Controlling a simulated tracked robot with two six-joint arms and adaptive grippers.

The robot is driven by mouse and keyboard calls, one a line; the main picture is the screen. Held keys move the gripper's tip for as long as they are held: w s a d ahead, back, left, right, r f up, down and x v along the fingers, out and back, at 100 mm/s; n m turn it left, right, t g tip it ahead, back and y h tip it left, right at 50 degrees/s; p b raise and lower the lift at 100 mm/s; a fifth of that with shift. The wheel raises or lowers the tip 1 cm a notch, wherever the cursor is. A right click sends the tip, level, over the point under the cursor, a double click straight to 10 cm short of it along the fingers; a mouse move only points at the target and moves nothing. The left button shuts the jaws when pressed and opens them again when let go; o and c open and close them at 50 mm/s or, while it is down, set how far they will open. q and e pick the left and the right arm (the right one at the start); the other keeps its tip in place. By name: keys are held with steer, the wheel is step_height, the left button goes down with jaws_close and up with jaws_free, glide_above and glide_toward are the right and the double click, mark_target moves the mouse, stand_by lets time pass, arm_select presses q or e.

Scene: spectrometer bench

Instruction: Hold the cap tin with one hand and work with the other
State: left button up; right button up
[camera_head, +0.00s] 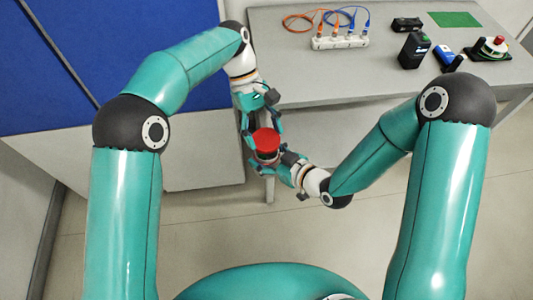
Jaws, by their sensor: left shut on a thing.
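The cap tin (266,140) shows as a small red round thing in the middle of the head view, held in the air in front of the bench's left end. My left gripper (262,129) reaches down to it from above and is shut on it, with a finger on each side. My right gripper (267,160) comes from the lower right and sits just below the tin, very close to it. Its fingers are small and partly hidden by the tin, so I cannot tell whether they are open or touching it.
The grey bench (300,84) stands behind. It bears a white power strip (340,42) with orange and blue cables, dark boxes (413,50), a blue-and-white item (446,57), a red-knobbed device (490,47) and a green mat (455,19). A blue panel (60,70) is at left.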

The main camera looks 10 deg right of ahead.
arm_select(q)
steer(key=shift+f, duration=0.95)
steer(key=shift+d+r, duration=0.1)
steer(key=shift+r, duration=0.1)
steer(key=shift+f, duration=0.95)
steer(key=shift+s+f, duration=0.1)
steer(key=shift+f, duration=0.45)
steer(key=m+y, duration=0.2)
steer(key=m, duration=0.1)
steer(key=shift+d+g, duration=0.1)
steer(key=shift+g, duration=0.3)
